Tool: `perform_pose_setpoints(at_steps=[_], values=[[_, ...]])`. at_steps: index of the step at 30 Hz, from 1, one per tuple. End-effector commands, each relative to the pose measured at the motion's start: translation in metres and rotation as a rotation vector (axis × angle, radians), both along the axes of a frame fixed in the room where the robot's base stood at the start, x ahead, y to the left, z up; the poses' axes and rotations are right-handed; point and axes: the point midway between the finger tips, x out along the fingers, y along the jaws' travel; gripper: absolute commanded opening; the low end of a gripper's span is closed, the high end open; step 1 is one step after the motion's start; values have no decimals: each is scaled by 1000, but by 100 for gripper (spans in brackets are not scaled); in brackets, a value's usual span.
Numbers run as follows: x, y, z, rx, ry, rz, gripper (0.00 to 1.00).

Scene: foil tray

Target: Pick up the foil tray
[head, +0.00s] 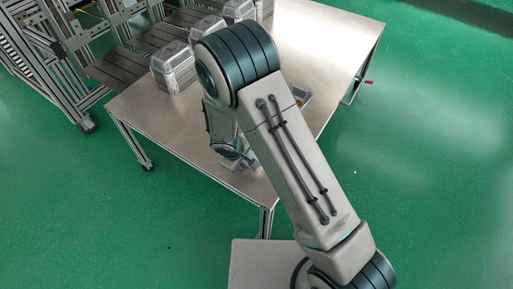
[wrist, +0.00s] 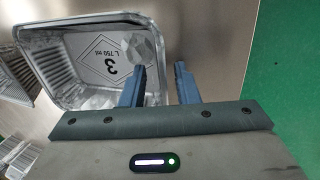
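The foil tray (wrist: 52,75) is a silver open tray with a ribbed wall and a printed "3" and "L 750 ml" on its floor, in the upper left of the wrist view. My gripper (wrist: 160,78) is open. Its left finger reaches over the inside of the tray and its right finger is outside, with the tray's right wall between them. I cannot tell if either finger touches the foil. In the head view my gripper (head: 236,154) is low over the near part of the table, and the tray there is mostly hidden by my arm.
The metal table (head: 165,118) has stacked foil trays (head: 175,68) along its far left side, beside a dark conveyor (head: 150,38). Another container (head: 301,95) is partly hidden behind my arm. The table's right part is clear. Green floor lies beyond the edge.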

Motion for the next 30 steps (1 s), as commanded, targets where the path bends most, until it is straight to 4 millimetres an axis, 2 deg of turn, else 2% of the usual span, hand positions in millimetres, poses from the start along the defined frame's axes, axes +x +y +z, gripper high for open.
perform_pose_setpoints(at_steps=[15, 17, 18, 19, 30], values=[[0, 0, -4, 0, 0, -1, 28], [0, 0, -3, 0, 0, -1, 14], [0, 0, -3, 0, 0, -1, 3], [0, 0, -3, 0, 0, 0, 0], [0, 0, -4, 1, 1, 0, 0]])
